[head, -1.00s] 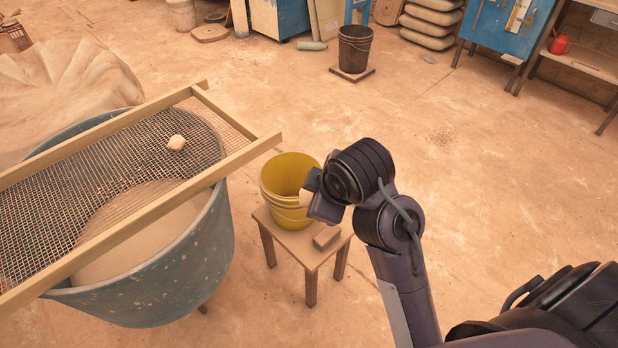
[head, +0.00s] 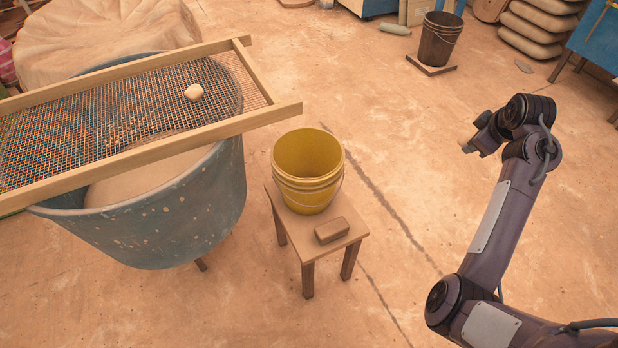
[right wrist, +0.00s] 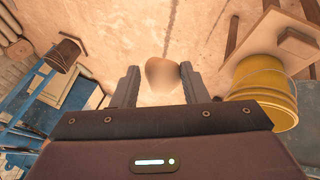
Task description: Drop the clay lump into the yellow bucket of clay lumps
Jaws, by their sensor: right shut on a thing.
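The yellow bucket (head: 312,190) stands upright on a small wooden stool; no lumps show in the part of its inside that I see. It also shows at the right of the right wrist view (right wrist: 268,88). My right gripper (head: 472,143) is to the right of the bucket and well apart from it. In the right wrist view, it is shut on a pale tan clay lump (right wrist: 162,73) between its fingers. My left gripper is not in view.
The sieve lies across a large blue tub (head: 190,215) left of the stool (head: 335,252). A brown block (head: 332,230) sits on the stool in front of the bucket. A dark bucket (head: 437,42) stands farther back. The floor between stool and right arm is clear.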

